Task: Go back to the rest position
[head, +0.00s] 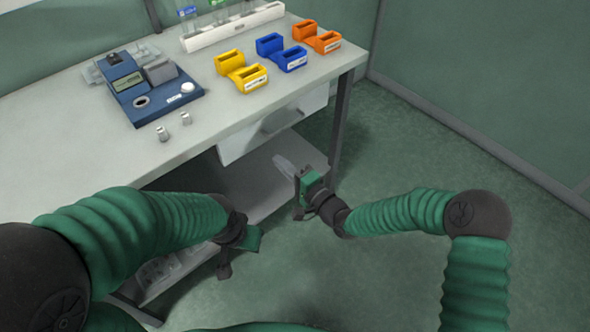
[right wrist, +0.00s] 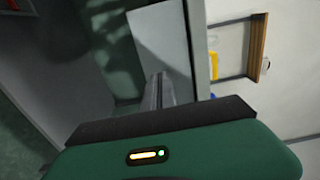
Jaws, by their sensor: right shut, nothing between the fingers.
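My right gripper (head: 284,164) is off the front edge of the bench, beside the drawer and below the tabletop. Its fingers are together with nothing between them, and they also show in the right wrist view (right wrist: 158,92). My left gripper (head: 228,262) hangs in front of the bench at lower centre, apart from the tabletop.
On the bench (head: 60,150) stand a blue device (head: 150,108), two small metal pieces (head: 163,133), yellow (head: 250,78), blue (head: 292,60) and orange (head: 328,42) holders, and a white tube rack (head: 235,28). A drawer (head: 290,118) sits under the top. Floor at right is clear.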

